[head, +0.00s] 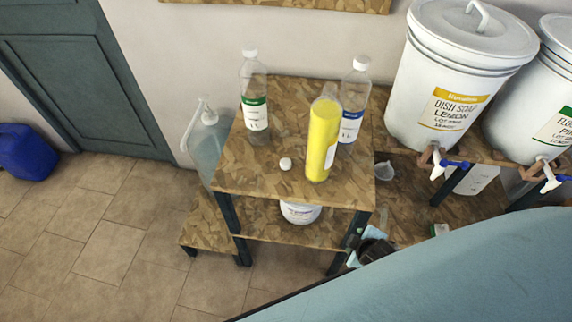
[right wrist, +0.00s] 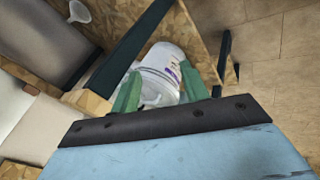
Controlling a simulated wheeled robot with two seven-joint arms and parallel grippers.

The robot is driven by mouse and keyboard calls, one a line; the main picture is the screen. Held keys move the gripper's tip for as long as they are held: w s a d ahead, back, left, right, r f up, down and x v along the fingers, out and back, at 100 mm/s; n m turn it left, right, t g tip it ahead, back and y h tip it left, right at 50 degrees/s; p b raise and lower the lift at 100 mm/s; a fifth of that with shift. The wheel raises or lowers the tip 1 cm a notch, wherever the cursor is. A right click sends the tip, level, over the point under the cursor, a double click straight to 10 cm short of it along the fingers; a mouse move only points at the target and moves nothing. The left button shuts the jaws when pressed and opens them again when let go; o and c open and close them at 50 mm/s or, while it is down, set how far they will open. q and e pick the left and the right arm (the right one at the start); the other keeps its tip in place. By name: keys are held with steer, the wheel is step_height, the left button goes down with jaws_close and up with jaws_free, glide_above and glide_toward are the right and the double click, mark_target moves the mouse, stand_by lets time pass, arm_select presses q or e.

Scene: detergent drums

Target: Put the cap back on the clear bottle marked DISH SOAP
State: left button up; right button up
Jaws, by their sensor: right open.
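A bottle (head: 324,140) filled yellow stands upright near the front right of the small table's top. I see no cap on it, and its label is turned aside and unreadable. A loose white cap (head: 285,163) lies on the tabletop to its left. My right gripper (head: 357,252) is low by the table's front right leg, below the tabletop and away from bottle and cap. In the right wrist view its green fingers (right wrist: 160,76) are apart and empty, with a white tub (right wrist: 162,70) beyond them. My left gripper is not in view.
Two capped clear bottles, one green-labelled (head: 254,108) and one blue-labelled (head: 352,112), stand behind on the wooden table (head: 235,175). The white tub (head: 300,213) is on its lower shelf. Large drums (head: 440,85) with taps stand right. A translucent jug (head: 208,140) is left.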

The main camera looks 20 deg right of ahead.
steer(key=s+a+f+m+g+y+b, duration=0.1)
steer(key=s+a+f+m+g, duration=0.1)
steer(key=s+f, duration=0.9)
steer(key=s+a+f+m+g+y+b, duration=0.1)
steer(key=s+a+f+m+g+b, duration=0.1)
steer(key=s+f, duration=0.9)
step_height(320, 180, down, 3)
steer(key=shift+s+a+m+g, duration=0.2)
steer(key=shift+a+m+g, duration=0.3)
steer(key=shift+a, duration=0.4)
